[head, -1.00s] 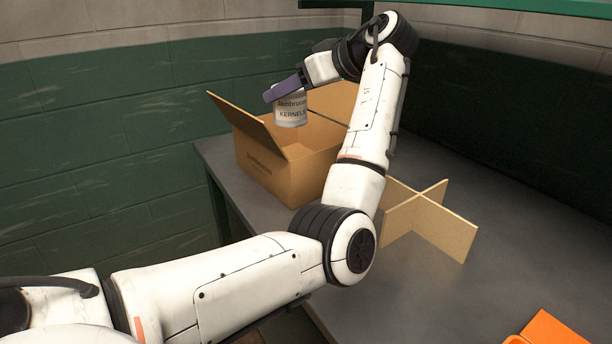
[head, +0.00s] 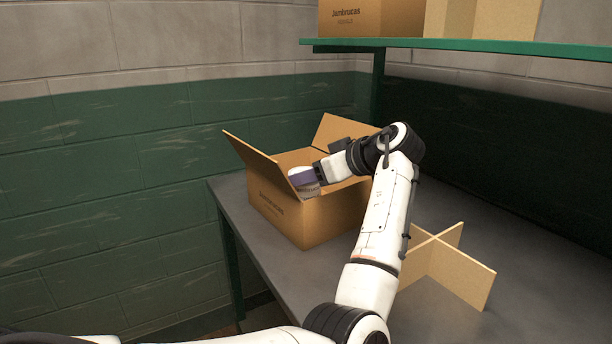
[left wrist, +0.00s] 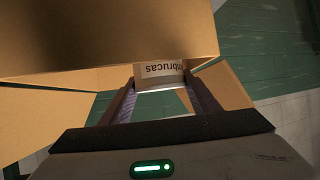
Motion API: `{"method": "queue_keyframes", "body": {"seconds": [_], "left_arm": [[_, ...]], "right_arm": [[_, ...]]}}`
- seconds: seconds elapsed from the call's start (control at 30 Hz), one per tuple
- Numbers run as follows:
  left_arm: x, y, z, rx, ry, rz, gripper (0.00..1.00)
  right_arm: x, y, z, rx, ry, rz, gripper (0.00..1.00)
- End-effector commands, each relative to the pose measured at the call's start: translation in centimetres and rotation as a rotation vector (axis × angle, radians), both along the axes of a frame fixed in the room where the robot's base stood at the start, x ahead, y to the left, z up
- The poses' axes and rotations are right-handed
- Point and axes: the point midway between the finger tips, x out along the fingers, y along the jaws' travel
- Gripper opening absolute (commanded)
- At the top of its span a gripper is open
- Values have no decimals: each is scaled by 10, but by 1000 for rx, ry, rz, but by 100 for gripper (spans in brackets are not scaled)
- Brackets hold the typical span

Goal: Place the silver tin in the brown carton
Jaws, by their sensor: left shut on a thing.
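The silver tin (head: 305,179) is at the open mouth of the brown carton, partly below the top of its raised left flap. My left gripper (head: 309,181) is shut on the tin. In the left wrist view the tin's label (left wrist: 161,70) shows upside-down between the two fingers (left wrist: 160,100), with carton walls around it. The brown carton (head: 318,218) stands on the grey table with flaps raised. Its floor is hidden, and I cannot tell whether the tin touches it. My right gripper is not in view.
A cardboard cross divider (head: 450,268) stands on the grey table (head: 400,325) to the right of the carton. A green shelf (head: 480,46) above the table holds more cartons (head: 370,17). A block wall (head: 110,180) is at the left.

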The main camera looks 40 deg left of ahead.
Motion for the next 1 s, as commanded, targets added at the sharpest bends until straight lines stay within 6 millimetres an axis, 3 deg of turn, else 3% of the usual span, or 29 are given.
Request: {"method": "queue_keyframes", "body": {"seconds": [0.53,0.57,0.6,1.0], "left_arm": [[-1,1,-11,2,-1,3,28],[-1,1,-12,0,0,2,57],[-1,1,-12,0,1,3,64],[0,0,-3,-1,0,1,64]], "right_arm": [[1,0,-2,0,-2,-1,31],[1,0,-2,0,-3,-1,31],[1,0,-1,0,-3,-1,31],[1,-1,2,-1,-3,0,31]]}}
